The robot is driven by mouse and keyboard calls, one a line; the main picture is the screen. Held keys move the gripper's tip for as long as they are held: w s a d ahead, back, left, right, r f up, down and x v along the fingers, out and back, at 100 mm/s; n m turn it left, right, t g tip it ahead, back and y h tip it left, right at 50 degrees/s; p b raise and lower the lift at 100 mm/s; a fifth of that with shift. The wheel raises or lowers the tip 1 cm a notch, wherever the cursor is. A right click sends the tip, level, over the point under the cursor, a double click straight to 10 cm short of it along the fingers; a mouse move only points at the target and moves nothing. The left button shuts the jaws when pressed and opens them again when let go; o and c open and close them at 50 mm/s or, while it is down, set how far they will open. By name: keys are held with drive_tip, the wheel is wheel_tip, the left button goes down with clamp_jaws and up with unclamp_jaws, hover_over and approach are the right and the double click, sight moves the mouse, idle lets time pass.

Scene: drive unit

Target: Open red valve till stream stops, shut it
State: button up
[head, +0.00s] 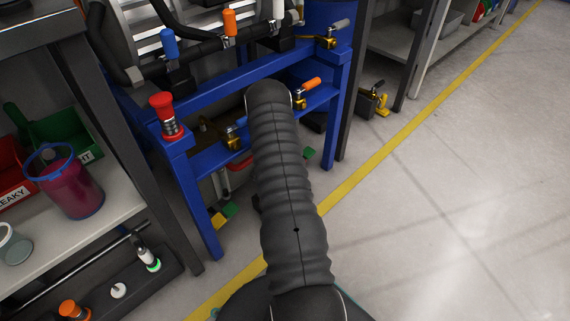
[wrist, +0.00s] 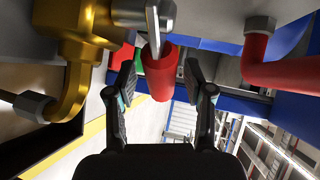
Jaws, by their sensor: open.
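In the wrist view, a red cylindrical handle (wrist: 162,75) hangs on a flat metal lever (wrist: 153,28), which appears to belong to the brass valve (wrist: 88,35) at upper left. My gripper (wrist: 161,88) is open, with one black finger on each side of the red handle. Contact with the handle cannot be told. In the head view my gripper and this valve are hidden behind my dark arm. A separate red-capped fitting (head: 163,113) stands on the left corner of the blue frame (head: 255,72). I see no clear stream in either view.
Orange-handled (head: 306,87) and grey-handled (head: 338,28) valves sit on the frame's right side. A red pipe (wrist: 275,72) runs at the right in the wrist view. A shelf with bins and a magenta bucket (head: 67,185) stands left. The floor at right is clear.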

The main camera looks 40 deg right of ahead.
drive_tip(key=v, duration=1.2)
drive_tip(key=shift+c, duration=0.2)
